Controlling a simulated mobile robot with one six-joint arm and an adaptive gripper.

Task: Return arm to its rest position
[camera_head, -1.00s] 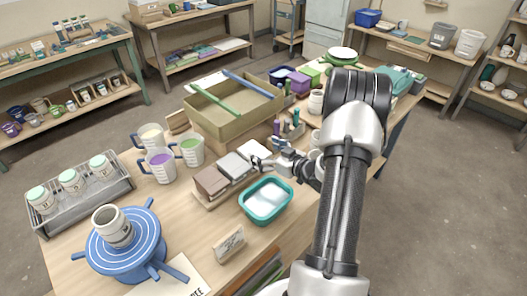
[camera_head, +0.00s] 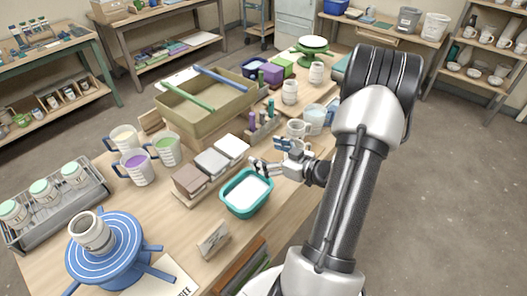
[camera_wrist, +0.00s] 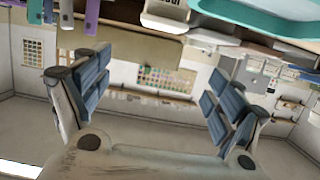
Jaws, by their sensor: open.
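My gripper (camera_head: 268,155) is over the table (camera_head: 120,215), just behind and to the right of the teal tub (camera_head: 224,205) of white liquid. In the wrist view my gripper (camera_wrist: 150,100) has its two blue-padded fingers wide apart with nothing between them. The wrist picture is tilted and looks past the table to the far wall, with the teal tub's edge (camera_wrist: 265,10) at the top right. My arm reaches in from the lower right of the head view.
Farther left are glaze jugs (camera_head: 137,165), a wire rack of jars (camera_head: 60,215) and a blue banding wheel (camera_head: 105,250). A large box (camera_head: 205,120) stands behind. Open floor lies right.

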